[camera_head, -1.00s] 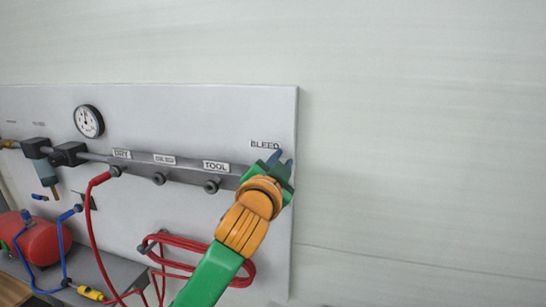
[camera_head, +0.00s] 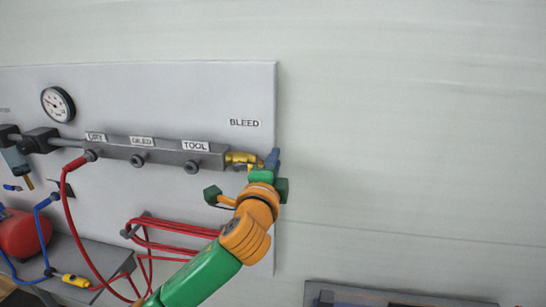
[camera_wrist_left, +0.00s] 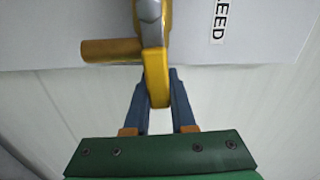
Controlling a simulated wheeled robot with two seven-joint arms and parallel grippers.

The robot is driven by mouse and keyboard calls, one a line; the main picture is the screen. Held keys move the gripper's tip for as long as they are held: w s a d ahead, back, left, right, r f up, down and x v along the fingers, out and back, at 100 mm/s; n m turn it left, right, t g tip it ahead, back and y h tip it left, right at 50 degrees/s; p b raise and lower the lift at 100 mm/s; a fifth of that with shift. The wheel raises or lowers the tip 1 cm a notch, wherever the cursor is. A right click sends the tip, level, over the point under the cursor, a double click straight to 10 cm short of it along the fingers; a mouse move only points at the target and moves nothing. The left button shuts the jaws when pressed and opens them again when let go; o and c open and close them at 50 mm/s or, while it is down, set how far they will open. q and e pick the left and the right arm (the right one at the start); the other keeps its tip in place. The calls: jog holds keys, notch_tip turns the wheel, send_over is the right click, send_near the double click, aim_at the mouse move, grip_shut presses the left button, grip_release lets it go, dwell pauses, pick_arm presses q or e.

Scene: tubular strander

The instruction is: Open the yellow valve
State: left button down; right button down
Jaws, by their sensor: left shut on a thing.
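The yellow valve (camera_head: 241,158) sits at the right end of the grey manifold, under the BLEED label. My left gripper (camera_head: 271,158) is at the valve's right side, its blue fingers partly hiding the valve's end. In the left wrist view, the valve's yellow lever (camera_wrist_left: 158,88) reaches down between the two blue fingers of my left gripper (camera_wrist_left: 158,95), which are shut on it. A brass stub (camera_wrist_left: 108,50) sticks out to the left of the valve body there. My right gripper is not in view.
The grey manifold (camera_head: 160,151) carries several ports, one with a red hose (camera_head: 70,205). A coiled red hose (camera_head: 175,240) hangs below. A pressure gauge (camera_head: 57,104) is at upper left. Bare wall lies right of the white panel (camera_head: 180,95).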

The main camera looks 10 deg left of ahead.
pick_arm(q)
jog(key=shift+f+m, duration=0.25)
jog(key=shift+m, duration=0.15)
jog(key=shift+f, duration=0.1)
jog(key=c, duration=0.7)
grip_release()
jog(key=shift+c, duration=0.2)
jog(key=s+b, duration=0.3)
jog(key=s, duration=0.4)
jog(key=shift+a, duration=0.15)
